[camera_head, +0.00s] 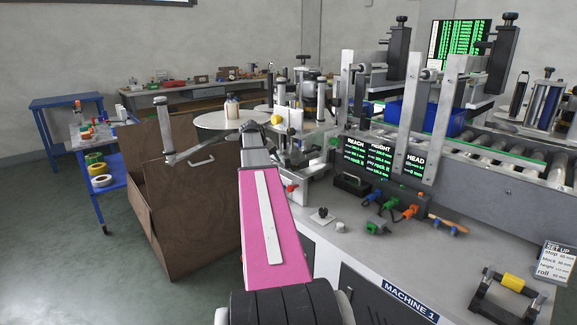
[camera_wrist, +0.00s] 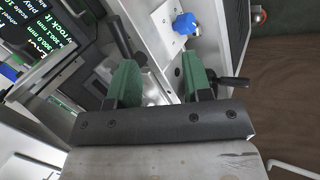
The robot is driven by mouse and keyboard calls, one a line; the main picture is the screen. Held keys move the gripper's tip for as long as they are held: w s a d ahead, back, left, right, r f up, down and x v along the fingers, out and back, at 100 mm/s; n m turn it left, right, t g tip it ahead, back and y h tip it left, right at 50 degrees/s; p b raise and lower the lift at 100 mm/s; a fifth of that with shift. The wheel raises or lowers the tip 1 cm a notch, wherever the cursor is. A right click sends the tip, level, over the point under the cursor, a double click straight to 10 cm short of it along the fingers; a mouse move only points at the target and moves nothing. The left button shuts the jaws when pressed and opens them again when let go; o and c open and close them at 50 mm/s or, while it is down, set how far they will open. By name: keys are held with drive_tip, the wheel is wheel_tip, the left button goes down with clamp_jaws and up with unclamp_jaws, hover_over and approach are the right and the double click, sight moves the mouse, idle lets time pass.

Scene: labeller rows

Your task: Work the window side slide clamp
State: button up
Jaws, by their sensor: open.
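My gripper (camera_wrist: 160,76) shows in the wrist view as a dark bar with two green fingers spread apart. It is open, with nothing held between the fingers. A black lever handle (camera_wrist: 234,82) sticks out just right of the right finger. Another black handle (camera_wrist: 121,38) lies beyond the left finger. A blue knob (camera_wrist: 185,23) sits on a pale metal plate ahead of the fingers. I cannot tell which of these belongs to the window side slide clamp. In the head view my pink arm reaches to the labeller (camera_head: 300,150), and its fingertips are not clear.
A round disc (camera_head: 215,120) carrying a small bottle (camera_head: 232,106) is left of the labeller. Floor is free at left.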

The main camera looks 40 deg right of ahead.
sight(291, 166)
drive_tip(key=d+r, duration=0.3)
drive_tip(key=d, duration=0.1)
drive_tip(key=shift+h, duration=0.3)
drive_tip(key=x, duration=0.7)
drive_tip(key=shift+s+d+f, duration=0.15)
drive_tip(key=shift+s+d, duration=0.05)
drive_tip(key=shift+s, duration=0.25)
clamp_jaws()
